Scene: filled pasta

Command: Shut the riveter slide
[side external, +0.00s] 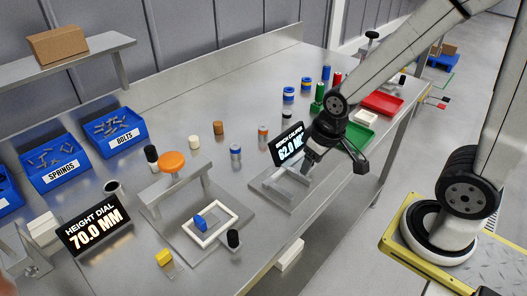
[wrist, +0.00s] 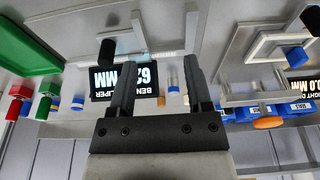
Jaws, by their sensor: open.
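A press-like station, which I take to be the riveter, stands on the bench at the centre left of the side view. It has a grey bridge with an orange knob (side external: 172,162) and a base plate with a white square frame (side external: 190,241). A blue oval piece (side external: 201,222) is at the frame, and a black knob (side external: 233,239) stands at its near side. Which part is the slide, I cannot tell. My gripper (side external: 308,163) is open and empty, above the grey caliper fixture (side external: 272,201), right of this station. In the wrist view the fingers (wrist: 164,30) are apart.
A caliper display (side external: 290,146) reading 62.0 MM stands close behind my gripper. A height dial display (side external: 95,230) reads 70.0 MM. Green (side external: 355,136) and red (side external: 383,104) trays lie right. Blue bins (side external: 50,161) and small cylinders line the back. Bare bench shows between stations.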

